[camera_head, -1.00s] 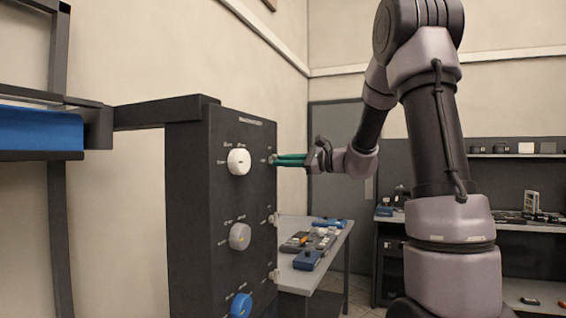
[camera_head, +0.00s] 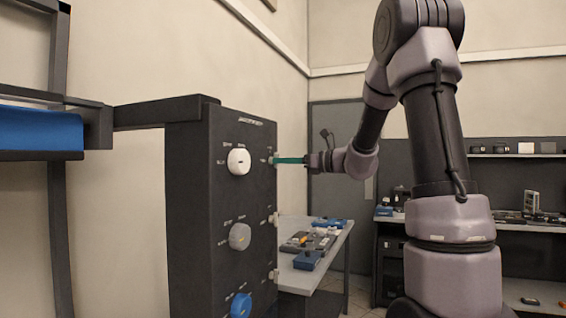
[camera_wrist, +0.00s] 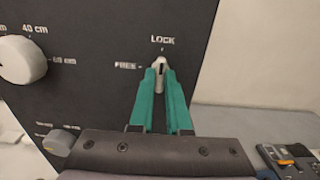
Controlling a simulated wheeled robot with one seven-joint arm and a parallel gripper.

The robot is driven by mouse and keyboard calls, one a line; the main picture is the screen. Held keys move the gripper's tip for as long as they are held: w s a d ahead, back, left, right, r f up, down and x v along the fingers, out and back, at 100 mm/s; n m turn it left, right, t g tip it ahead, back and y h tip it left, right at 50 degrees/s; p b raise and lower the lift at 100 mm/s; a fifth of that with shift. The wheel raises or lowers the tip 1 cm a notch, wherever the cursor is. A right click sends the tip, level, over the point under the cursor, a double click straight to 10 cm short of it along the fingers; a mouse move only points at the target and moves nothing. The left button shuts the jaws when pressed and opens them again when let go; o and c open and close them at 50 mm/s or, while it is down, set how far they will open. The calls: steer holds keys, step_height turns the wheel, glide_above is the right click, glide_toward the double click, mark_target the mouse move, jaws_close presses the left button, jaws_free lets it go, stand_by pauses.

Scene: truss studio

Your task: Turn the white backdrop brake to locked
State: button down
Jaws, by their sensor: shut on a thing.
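The white backdrop brake (camera_wrist: 161,64) is a small pale lever on the dark panel. In the wrist view it stands between the tips of my gripper's green fingers and points up toward the printed LOCK, with FREE printed to its left. My gripper (camera_wrist: 160,76) is shut on it. In the head view my gripper (camera_head: 278,160) reaches the panel's right edge from the right, level with the top knob, and its fingers line up one behind the other. The fingers hide the lower part of the brake.
The dark panel (camera_head: 190,200) carries a white knob (camera_head: 238,161), a grey knob (camera_head: 240,236) and a blue knob (camera_head: 240,305), with other small pale levers below the top one. A bench (camera_head: 335,245) with devices stands behind. Blue cloth (camera_head: 40,130) hangs at left.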

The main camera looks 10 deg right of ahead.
steer(key=shift+f, duration=0.1)
stand_by(0.4)
steer(key=c, duration=0.9)
jaws_free()
steer(key=shift+d, duration=0.15)
steer(key=v, duration=1)
steer(key=shift+s+d, duration=0.25)
